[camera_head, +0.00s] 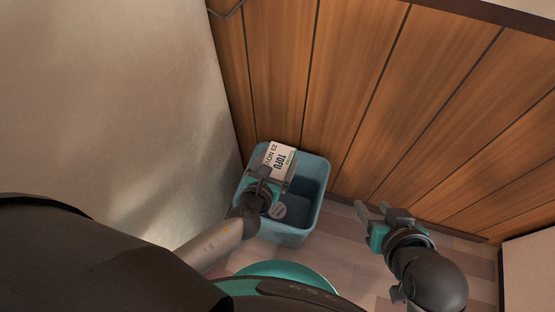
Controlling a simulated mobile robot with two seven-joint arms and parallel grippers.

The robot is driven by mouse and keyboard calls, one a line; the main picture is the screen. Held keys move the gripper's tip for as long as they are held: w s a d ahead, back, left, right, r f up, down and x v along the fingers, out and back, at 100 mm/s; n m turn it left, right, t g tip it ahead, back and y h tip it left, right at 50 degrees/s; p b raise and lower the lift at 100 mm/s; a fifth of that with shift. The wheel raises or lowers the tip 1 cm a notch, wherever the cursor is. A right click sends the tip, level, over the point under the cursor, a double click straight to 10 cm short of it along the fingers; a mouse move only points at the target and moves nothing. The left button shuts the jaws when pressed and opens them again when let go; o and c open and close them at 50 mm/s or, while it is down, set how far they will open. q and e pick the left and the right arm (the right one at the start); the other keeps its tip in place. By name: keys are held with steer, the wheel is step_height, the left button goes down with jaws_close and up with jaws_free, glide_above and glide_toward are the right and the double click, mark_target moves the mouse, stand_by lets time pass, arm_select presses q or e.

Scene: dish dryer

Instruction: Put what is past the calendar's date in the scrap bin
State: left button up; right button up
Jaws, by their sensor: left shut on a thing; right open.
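A white carton (279,158) reads "TOFU" and "23 NOV". My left gripper (269,178) is shut on it and holds it over the far left part of a blue open bin (323,184). I cannot tell how far the carton is below the rim. The calendar is not in view.
Brown wooden panels (350,80) rise behind the bin. A pale wall (120,100) stands close on its left. The plank floor (340,240) is clear between the bin and my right gripper. A pale panel (528,270) is at the lower right.

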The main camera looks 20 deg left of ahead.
mark_target(278, 168)
arm_select(q)
steer(key=shift+f+b, duration=0.6)
steer(key=shift+f, duration=0.05)
steer(key=shift+f+b, duration=0.55)
steer(key=shift+f, duration=0.05)
steer(key=shift+f+b, duration=0.95)
steer(key=shift+b, duration=0.05)
arm_select(e)
steer(key=a+r+t+y, duration=0.3)
steer(key=a+t, duration=0.3)
steer(key=t, duration=0.2)
steer(key=shift+w+a+r+m+y, duration=0.2)
steer(key=shift+w+a+m+y, duration=0.2)
arm_select(q)
steer(key=o, duration=1.4)
steer(key=shift+f, duration=0.1)
